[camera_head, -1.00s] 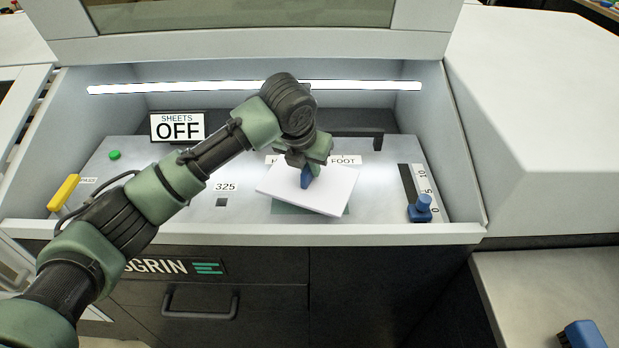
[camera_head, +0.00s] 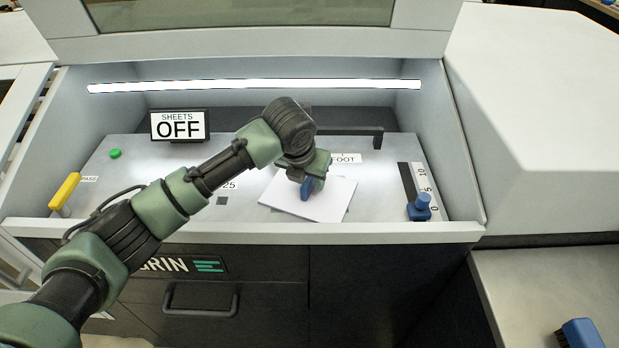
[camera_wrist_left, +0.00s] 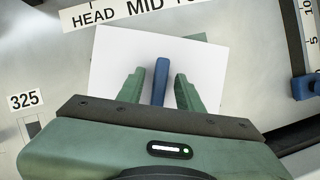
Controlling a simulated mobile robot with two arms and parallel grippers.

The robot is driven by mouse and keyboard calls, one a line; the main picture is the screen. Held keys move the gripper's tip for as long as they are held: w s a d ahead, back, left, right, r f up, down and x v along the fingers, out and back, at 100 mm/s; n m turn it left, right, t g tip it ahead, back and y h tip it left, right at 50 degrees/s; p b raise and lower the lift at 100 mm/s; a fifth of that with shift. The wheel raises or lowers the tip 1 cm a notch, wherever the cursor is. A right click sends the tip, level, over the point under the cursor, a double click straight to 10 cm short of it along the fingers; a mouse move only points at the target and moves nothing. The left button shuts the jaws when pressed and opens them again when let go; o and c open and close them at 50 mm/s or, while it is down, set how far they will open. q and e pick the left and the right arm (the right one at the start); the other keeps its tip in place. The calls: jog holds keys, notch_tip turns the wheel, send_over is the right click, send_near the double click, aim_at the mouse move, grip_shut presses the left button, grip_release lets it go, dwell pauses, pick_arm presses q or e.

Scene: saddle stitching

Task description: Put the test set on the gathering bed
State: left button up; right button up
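The test set, a white stack of sheets (camera_head: 330,203) with an upright blue grip piece (camera_head: 308,187), lies on the pale gathering bed (camera_head: 385,190), slightly turned. It also shows in the left wrist view (camera_wrist_left: 112,60), with the blue piece (camera_wrist_left: 160,80) standing at its middle. My left gripper (camera_head: 312,175) is over the set. In the left wrist view its green fingers (camera_wrist_left: 160,92) stand apart on either side of the blue piece, with a gap on each side. A darker green-grey patch (camera_wrist_left: 195,37) peeks out behind the sheets. My right gripper is not in view.
A sign reading SHEETS OFF (camera_head: 178,126), a green button (camera_head: 115,153) and a yellow lever (camera_head: 66,190) are at the left. A blue slider knob (camera_head: 420,207) on a scale is at the right. A front lip (camera_head: 400,232) and side walls bound the bed.

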pick_arm(q)
jog(key=b+v, duration=0.1)
jog(key=v, duration=1.1)
